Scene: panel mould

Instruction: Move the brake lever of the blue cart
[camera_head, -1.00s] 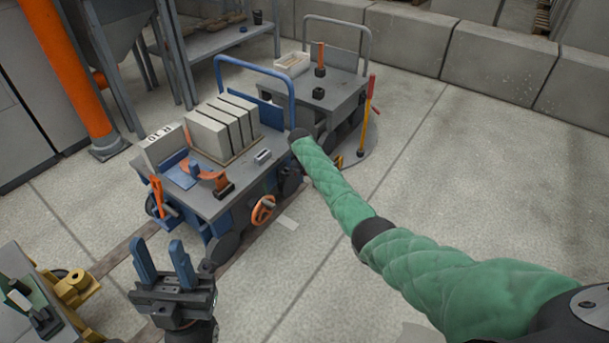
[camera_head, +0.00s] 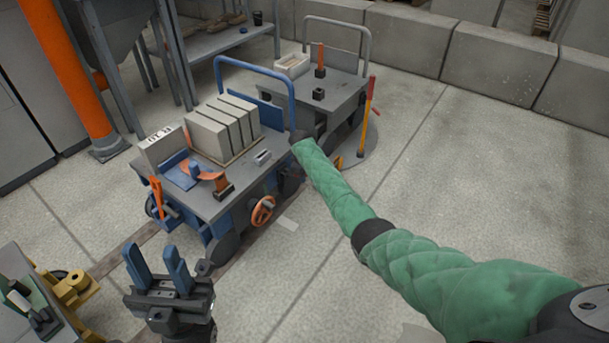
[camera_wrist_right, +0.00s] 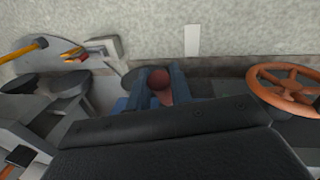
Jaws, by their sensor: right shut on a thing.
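The blue cart (camera_head: 205,203) stands left of centre in the head view, loaded with grey blocks. A lever with a dark red round knob (camera_wrist_right: 160,80) shows in the right wrist view, low beside the cart; I take it for the brake lever. My right gripper (camera_wrist_right: 160,88) has its blue fingers on both sides of the knob and is shut on it. In the head view my green right arm reaches to the cart's right side, and the knob is hidden there. My left gripper (camera_head: 151,252) is open and empty, in front of the cart's near end.
An orange handwheel (camera_head: 262,210) is on the cart's side, close to my right gripper in the wrist view (camera_wrist_right: 286,88). An upright orange handle (camera_head: 157,197) is at its near end. A grey cart (camera_head: 335,92) stands behind. Open floor lies to the right.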

